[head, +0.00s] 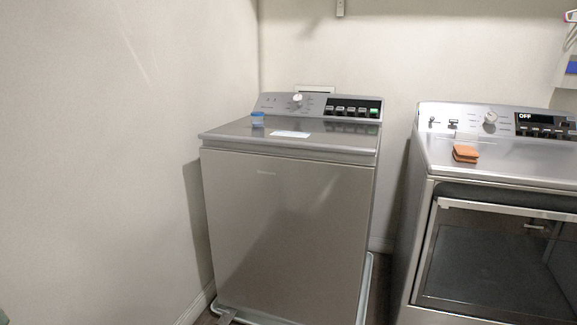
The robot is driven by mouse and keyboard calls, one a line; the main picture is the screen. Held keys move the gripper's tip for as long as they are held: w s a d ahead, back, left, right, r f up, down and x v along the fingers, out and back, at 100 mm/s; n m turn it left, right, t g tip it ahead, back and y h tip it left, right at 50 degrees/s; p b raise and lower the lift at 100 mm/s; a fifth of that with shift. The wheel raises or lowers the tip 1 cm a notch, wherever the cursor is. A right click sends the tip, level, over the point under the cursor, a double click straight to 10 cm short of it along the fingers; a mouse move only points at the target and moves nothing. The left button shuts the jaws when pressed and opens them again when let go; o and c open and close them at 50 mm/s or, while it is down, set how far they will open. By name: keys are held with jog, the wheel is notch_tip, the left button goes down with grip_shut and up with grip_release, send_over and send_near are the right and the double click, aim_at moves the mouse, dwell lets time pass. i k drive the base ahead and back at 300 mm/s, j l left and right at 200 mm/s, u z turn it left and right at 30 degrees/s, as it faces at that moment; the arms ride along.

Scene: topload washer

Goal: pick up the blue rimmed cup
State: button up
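A small blue and pale object (258,118), which looks like the blue rimmed cup, stands on top of the left washer (285,220), near the back left of its closed lid. It is too small to make out its shape or whether it is empty. My gripper is not in view.
A pale flat rectangle (290,134) lies on the washer lid. The washer's control panel (350,108) rises behind it. A second machine (500,160) at the right has an orange-brown object (465,153) on top. A bare wall (110,150) fills the left.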

aim_at(257, 118)
jog(key=i, duration=1.5)
jog(key=i+j+z, duration=0.1)
jog(key=i+z, duration=0.25)
jog(key=i, duration=0.75)
